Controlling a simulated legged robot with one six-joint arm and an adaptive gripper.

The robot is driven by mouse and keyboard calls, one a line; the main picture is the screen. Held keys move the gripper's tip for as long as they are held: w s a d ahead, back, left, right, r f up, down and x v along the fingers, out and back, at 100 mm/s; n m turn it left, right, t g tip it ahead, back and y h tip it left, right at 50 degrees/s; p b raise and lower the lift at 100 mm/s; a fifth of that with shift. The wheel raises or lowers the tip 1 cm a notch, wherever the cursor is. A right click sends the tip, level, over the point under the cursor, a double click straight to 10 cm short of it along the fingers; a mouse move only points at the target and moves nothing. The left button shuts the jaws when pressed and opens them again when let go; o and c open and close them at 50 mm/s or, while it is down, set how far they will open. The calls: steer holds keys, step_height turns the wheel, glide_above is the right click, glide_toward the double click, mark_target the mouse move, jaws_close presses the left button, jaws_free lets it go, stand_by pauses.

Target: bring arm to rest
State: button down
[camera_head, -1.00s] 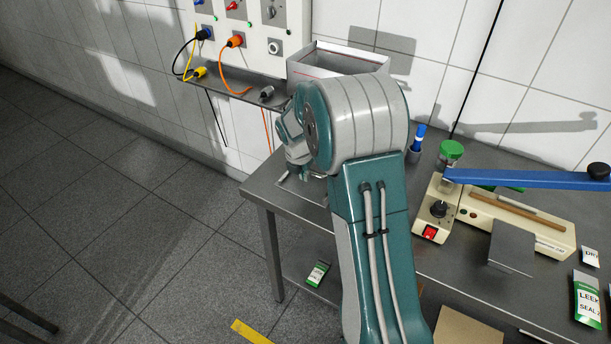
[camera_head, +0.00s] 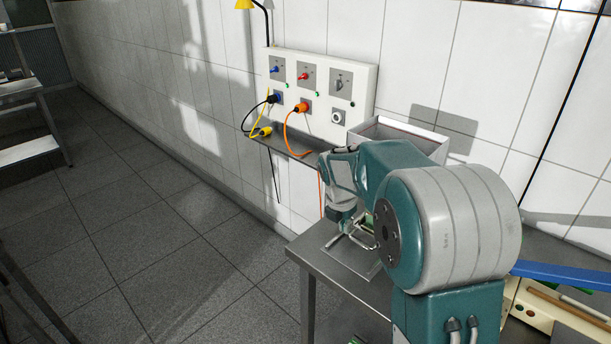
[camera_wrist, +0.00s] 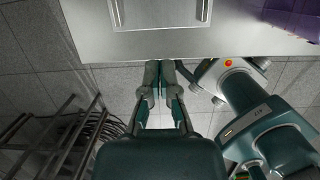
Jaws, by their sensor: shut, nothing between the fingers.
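My arm is folded over the near left corner of the steel table (camera_head: 312,258). My gripper (camera_head: 352,236) hangs low near that corner in the head view, partly hidden by my own arm. In the wrist view my gripper (camera_wrist: 167,66) has its two fingers together with nothing between them. Its tips appear close to the table's edge (camera_wrist: 120,52) in that picture. I cannot tell the gap between them.
A box (camera_head: 405,135) stands at the back of the table. A wall panel (camera_head: 322,90) with plugs and cables hangs over a narrow shelf (camera_head: 290,143). A blue lever (camera_head: 560,272) lies right of my arm. A rack (camera_wrist: 60,135) shows at the wrist view's left. Floor left is clear.

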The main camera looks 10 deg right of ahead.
steer(key=s+a+r+m+t+y, duration=0.15)
steer(key=s+a+r+m, duration=0.25)
steer(key=s+r+m, duration=0.8)
steer(key=s+a+f+m+t, duration=0.1)
steer(key=s+m, duration=0.5)
steer(key=s, duration=0.2)
steer(key=s+a+f+m+t, duration=0.1)
steer(key=s+m, duration=0.6)
steer(key=s, duration=0.2)
steer(key=shift+a+t+y, duration=0.3)
steer(key=shift+t+y, duration=0.05)
steer(key=shift+w, duration=0.15)
